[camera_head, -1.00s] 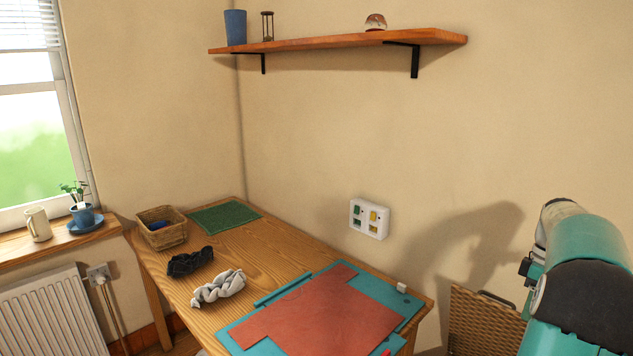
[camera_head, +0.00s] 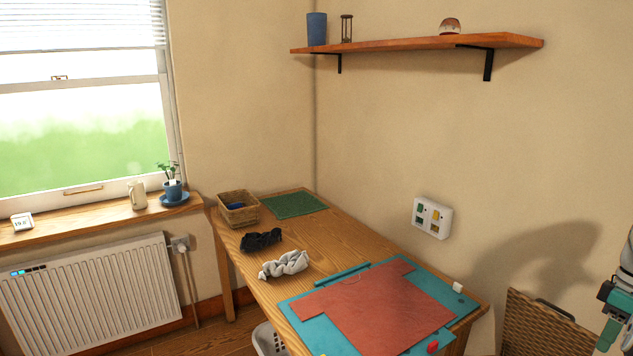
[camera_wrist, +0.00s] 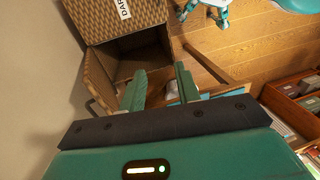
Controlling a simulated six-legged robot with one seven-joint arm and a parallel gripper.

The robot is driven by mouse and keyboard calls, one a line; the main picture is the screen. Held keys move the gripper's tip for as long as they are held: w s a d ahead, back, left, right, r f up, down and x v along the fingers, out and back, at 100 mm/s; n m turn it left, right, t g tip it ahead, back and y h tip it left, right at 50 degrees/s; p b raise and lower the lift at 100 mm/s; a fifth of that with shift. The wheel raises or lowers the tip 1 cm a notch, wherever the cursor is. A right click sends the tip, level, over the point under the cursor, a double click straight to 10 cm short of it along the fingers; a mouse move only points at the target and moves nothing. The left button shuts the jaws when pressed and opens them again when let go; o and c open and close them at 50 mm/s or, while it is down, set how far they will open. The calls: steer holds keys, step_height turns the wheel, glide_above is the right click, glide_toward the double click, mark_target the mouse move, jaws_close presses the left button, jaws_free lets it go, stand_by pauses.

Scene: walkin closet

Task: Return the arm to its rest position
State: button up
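My gripper (camera_wrist: 160,82) shows in the wrist view with its two teal fingers apart and nothing held between them. It points down over the wooden floor, near a wicker hamper. In the head view only a part of my arm (camera_head: 616,305) shows, at the right edge, beside the wall and above the wicker hamper (camera_head: 545,325). The rest of the arm is outside that picture.
The wooden table (camera_head: 335,235) carries a teal mat (camera_head: 305,325) with a red sheet (camera_head: 385,310), a wicker basket (camera_head: 238,215) and two twisted bands. A shelf (camera_head: 420,43) is on the wall. The wrist view shows a wooden box (camera_wrist: 285,98) of small items at right.

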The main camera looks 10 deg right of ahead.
steer(key=w+a+r+m+t+h, duration=0.1)
steer(key=w+a+r, duration=0.15)
steer(key=a, duration=0.65)
steer(key=w+a+r+h, duration=0.1)
steer(key=w+a+r, duration=0.15)
steer(key=a, duration=0.65)
steer(key=w+a+r+m+t+h, duration=0.1)
steer(key=a+r, duration=0.2)
steer(key=a, duration=0.7)
steer(key=s+a+f+m+t, duration=0.1)
steer(key=s+a, duration=0.2)
steer(key=a, duration=0.3)
steer(key=s+a+f+t, duration=0.2)
steer(key=s+a, duration=0.2)
steer(key=a, duration=0.3)
steer(key=s+a+f+m+t+y, duration=0.1)
steer(key=s+a, duration=0.2)
steer(key=a, duration=0.4)
steer(key=shift+s+f+m, duration=0.3)
steer(key=shift+s, duration=0.1)
steer(key=shift+d, duration=0.2)
